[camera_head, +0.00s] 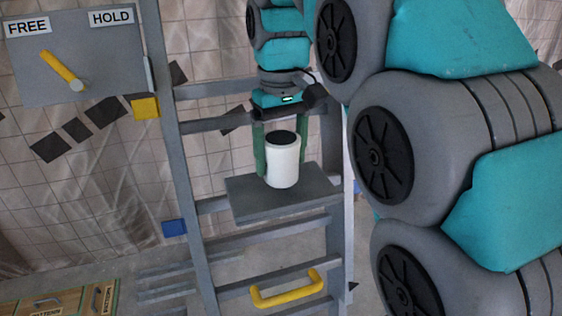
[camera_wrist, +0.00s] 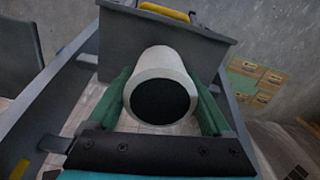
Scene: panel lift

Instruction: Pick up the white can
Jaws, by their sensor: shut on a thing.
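The white can (camera_head: 283,165) has a black top and stands upright at the small grey platform (camera_head: 290,203) on the ladder-like frame. I cannot tell whether its base touches the platform. My gripper (camera_head: 282,152) comes down from above, with one green finger on each side of the can, shut on it. In the wrist view the can (camera_wrist: 159,93) sits between the two green fingers of my gripper (camera_wrist: 162,104), its black top facing the camera. The far side of the can is hidden.
A grey panel (camera_head: 75,55) with a yellow lever (camera_head: 62,68) and FREE and HOLD labels is at upper left. A yellow handle (camera_head: 287,291) is below the platform. Grey frame posts (camera_head: 178,150) flank it. Wooden boxes (camera_head: 62,301) lie at lower left. My arm fills the right.

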